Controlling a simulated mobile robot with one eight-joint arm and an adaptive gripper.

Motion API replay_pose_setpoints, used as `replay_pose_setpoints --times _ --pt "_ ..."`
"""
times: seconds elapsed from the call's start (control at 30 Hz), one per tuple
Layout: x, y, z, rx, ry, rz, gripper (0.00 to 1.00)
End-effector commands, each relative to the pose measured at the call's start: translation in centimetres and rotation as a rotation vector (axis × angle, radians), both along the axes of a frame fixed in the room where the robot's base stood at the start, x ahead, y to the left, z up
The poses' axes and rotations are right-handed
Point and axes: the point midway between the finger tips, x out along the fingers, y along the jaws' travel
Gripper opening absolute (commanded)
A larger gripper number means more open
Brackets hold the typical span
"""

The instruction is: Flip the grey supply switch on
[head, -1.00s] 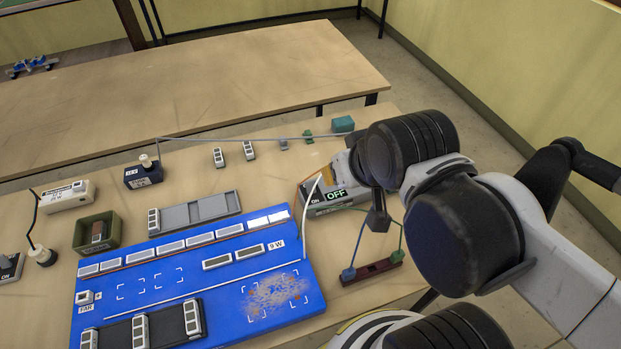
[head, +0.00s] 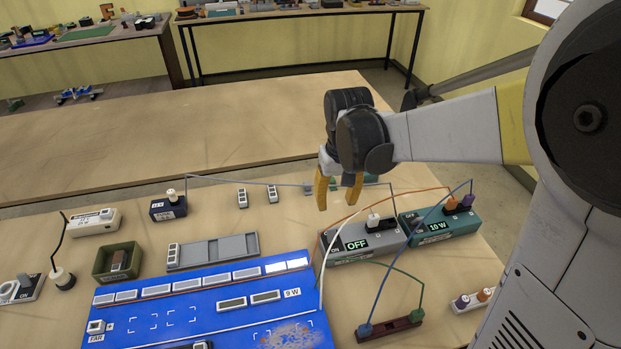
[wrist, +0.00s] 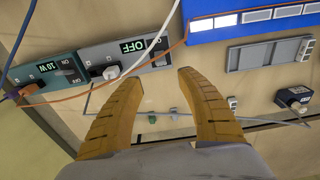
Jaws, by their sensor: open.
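The grey supply (head: 382,240) is a box on the near table, right of the blue board. Its display reads OFF, and it also shows in the wrist view (wrist: 152,66). A dark rocker switch (head: 333,238) sits at its left end, with an ON mark beside it; the switch also shows in the wrist view (wrist: 159,46). A white plug (head: 374,219) stands in its top. My gripper (head: 338,195), with orange fingers, is open and empty above and behind the supply. In the wrist view its fingertips (wrist: 160,77) are apart, clear of the box.
A teal supply (head: 440,222) with a lit watt display stands just right of the grey one, with plugs and cables. A white cable (head: 326,262) crosses near the switch end. The blue board (head: 215,300) lies at left. A dark red block (head: 390,328) sits in front.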

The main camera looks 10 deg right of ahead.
Motion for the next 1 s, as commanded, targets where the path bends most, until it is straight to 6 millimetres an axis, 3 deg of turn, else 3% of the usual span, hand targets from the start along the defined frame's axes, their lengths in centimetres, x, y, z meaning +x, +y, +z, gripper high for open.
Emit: replay_pose_setpoints --times 0.1,0.37,0.8,1.0 --pt "1.2 0.0 -1.9 0.0 0.049 0.0 0.45" --pt "1.7 0.0 -4.2 0.0 0.08 0.0 0.45" --pt "1.7 0.0 -12.3 0.0 0.078 0.0 0.45" --pt "1.7 0.0 -13.7 0.0 0.077 0.0 0.45"
